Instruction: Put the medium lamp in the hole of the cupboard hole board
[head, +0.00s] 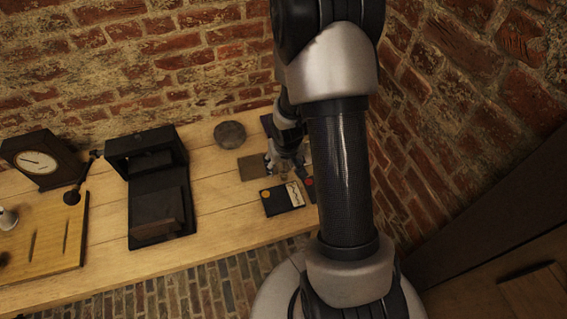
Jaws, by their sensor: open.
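A pale, rounded lamp-like thing (8,219) stands at the far left, cut by the picture's edge; I cannot tell whether it is the medium lamp. A light wooden board (55,232) lies at the left of the bench, with narrow dark slots and a dark round spot (5,258) that may be a hole; I cannot tell whether it is the cupboard hole board. My gripper (287,168) is small and far off at the right end of the bench, open, above or beside a dark flat box (283,199). My arm hides part of that area.
A wooden clock (42,158) and a black open-lidded box (158,196) stand on the bench (215,209). A grey round thing (230,133), a brown square plate (252,167) and a red item (309,184) lie near my gripper. Brick walls bound the back and right.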

